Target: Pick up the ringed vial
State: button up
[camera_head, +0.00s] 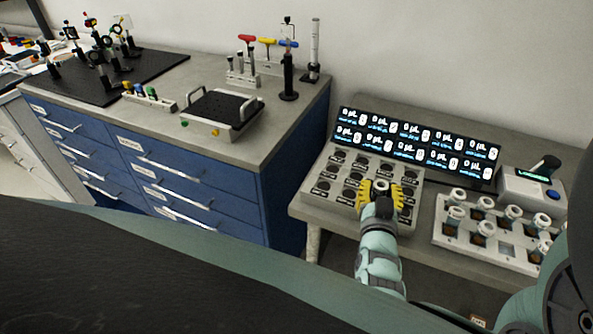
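Several white-capped vials (513,212) stand in a white rack (446,236) at the right of the bench. I cannot make out a ring on any one of them, so I cannot tell which is the ringed vial. My gripper (381,190), with yellow fingers, is over the grey block with dark round wells (323,187), left of the vial rack. A small round pale shape shows between the fingers. I cannot tell whether it is a held thing or part of my gripper.
A display panel (418,139) with several lit readouts stands behind the block. A device with a small green screen (532,188) is behind the rack. A blue drawer cabinet (215,205) with tools and a black-topped plate (222,108) is at the left, across a gap.

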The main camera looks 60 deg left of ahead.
grip_shut()
jog(key=shift+r, duration=0.15)
